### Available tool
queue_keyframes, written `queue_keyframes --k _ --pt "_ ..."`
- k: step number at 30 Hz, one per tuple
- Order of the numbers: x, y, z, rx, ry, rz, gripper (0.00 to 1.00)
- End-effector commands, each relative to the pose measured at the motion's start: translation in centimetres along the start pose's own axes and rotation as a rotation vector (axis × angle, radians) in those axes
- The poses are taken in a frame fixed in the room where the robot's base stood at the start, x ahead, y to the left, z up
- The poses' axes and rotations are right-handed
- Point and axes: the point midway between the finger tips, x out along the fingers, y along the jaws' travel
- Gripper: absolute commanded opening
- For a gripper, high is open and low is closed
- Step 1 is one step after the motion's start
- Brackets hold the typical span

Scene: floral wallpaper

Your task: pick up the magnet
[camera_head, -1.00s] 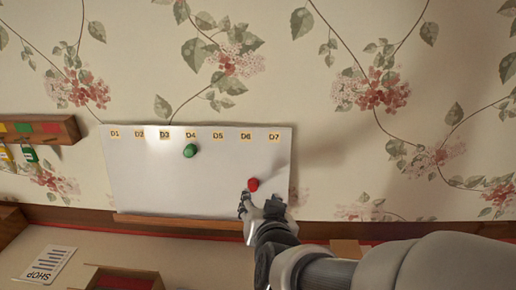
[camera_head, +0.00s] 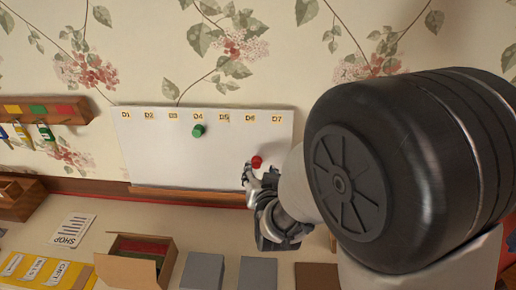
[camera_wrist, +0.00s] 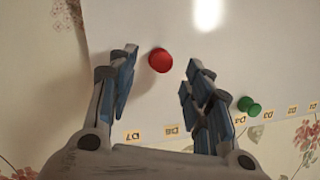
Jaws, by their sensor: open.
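A red magnet (camera_head: 257,162) sits on the lower right part of the whiteboard (camera_head: 150,165), below the D6 and D7 labels. A green magnet (camera_head: 198,131) sits higher on the board, below D4. My gripper (camera_head: 256,178) is at the board's lower right, just below the red magnet. In the wrist view my gripper (camera_wrist: 158,85) is open, and the red magnet (camera_wrist: 160,60) shows between and a little beyond its fingertips, closer to the left finger. I see no contact. The green magnet (camera_wrist: 249,106) shows past the right finger.
A wooden rack (camera_head: 45,110) with hanging colored tags is on the wall at left. Below the board, the surface holds an open cardboard box (camera_head: 125,268), a SHOP sheet (camera_head: 73,229), a yellow board (camera_head: 45,272) and grey panels (camera_head: 203,270). My arm covers the right side.

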Motion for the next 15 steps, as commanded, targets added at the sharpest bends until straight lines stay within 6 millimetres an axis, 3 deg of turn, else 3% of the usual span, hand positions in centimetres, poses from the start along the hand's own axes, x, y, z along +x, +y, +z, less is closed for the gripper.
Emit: queue_keyframes --k 7,15 --pt "3.7 -0.3 -0.1 -0.001 -0.002 0.001 0.46" --pt "4.4 -0.4 -0.3 -0.001 -0.001 0.000 0.46"
